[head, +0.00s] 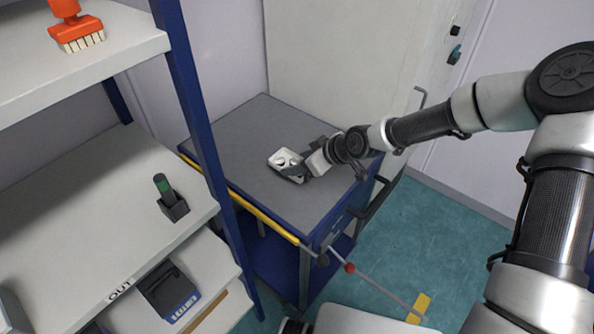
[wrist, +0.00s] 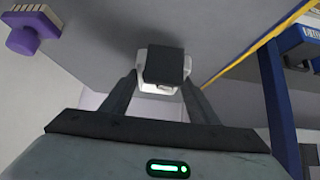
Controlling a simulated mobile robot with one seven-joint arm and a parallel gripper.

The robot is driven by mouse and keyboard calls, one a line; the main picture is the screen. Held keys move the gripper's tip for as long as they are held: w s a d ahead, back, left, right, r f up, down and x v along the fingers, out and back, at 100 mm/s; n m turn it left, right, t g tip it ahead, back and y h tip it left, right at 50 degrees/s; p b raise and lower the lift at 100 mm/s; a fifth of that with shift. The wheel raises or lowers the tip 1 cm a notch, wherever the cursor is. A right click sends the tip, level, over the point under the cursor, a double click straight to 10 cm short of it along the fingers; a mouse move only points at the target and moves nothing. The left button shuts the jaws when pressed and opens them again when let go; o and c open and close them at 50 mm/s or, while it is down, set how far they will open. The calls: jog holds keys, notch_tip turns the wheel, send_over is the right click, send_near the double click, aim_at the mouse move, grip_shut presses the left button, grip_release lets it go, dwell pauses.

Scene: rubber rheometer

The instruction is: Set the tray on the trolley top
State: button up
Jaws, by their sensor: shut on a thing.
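The small white tray (head: 285,160), with rounded recesses, is at the middle of the grey trolley top (head: 235,135) in the head view. My gripper (head: 304,168) reaches in from the right and is shut on the tray's near right end. I cannot tell whether the tray touches the top or hangs just above it. In the wrist view the tray (wrist: 143,76) shows between the two fingers (wrist: 162,88), partly hidden by a dark block, with the grey top (wrist: 225,35) close beyond it.
A yellow rail (head: 255,208) runs along the trolley's left edge. A blue-posted shelf (head: 195,100) stands left, with an orange brush (head: 78,35) and a green item in a black holder (head: 172,205). A purple brush (wrist: 38,32) shows in the wrist view.

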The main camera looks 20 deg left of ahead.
jog(key=shift+f, duration=1.85)
jog(key=o, duration=1.1)
jog(key=shift+f, duration=0.1)
jog(key=shift+o, duration=0.2)
jog(key=p+v, duration=0.1)
jog(key=v, duration=1.1)
